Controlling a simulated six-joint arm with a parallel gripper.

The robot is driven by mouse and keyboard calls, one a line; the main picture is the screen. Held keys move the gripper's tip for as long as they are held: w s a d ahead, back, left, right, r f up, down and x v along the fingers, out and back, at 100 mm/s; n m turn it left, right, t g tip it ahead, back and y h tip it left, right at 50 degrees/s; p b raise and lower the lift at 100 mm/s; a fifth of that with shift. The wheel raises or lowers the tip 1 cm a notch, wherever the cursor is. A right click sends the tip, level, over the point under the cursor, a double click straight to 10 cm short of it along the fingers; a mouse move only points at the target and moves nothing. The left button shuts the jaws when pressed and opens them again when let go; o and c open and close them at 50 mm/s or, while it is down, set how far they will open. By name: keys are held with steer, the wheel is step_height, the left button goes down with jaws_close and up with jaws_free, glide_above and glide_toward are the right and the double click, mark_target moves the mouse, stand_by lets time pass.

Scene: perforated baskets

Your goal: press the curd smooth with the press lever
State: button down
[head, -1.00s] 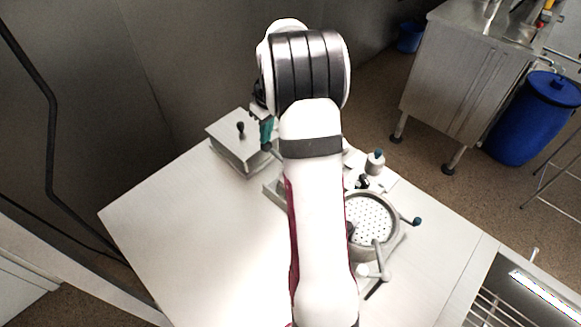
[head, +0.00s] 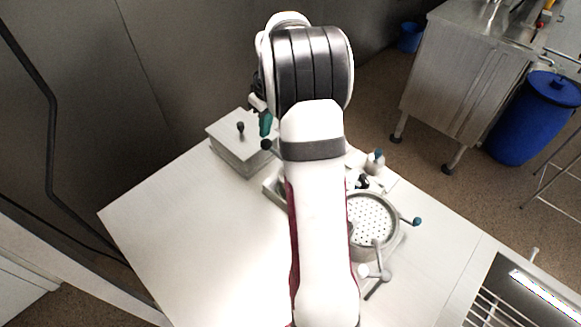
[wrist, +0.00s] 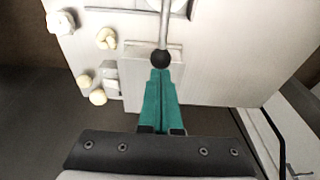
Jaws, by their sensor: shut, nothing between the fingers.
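The press lever shows in the wrist view as a grey rod (wrist: 164,25) with a round black knob (wrist: 163,58) at its end. In the head view the black knob (head: 267,145) sits left of my arm, which hides most of the rod. My gripper (wrist: 160,72) has teal fingers, shut together and empty, with their tips right at the knob in the wrist view. I cannot tell if they touch it. In the head view my gripper (head: 265,133) is just above the knob. No curd under the press is visible.
A metal box (head: 235,150) with a black-knobbed lid stands left of the knob. A round perforated basket (head: 370,215) stands right of my arm. Several pale lumps (wrist: 105,38) lie at the left in the wrist view. The table's front left (head: 190,240) is clear.

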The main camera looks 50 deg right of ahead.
mark_target(266, 140)
steer(key=shift+f, duration=2)
steer(key=shift+r, duration=2.25)
steer(key=shift+f, duration=0.15)
steer(key=shift+f, duration=2.15)
steer(key=shift+r, duration=2.3)
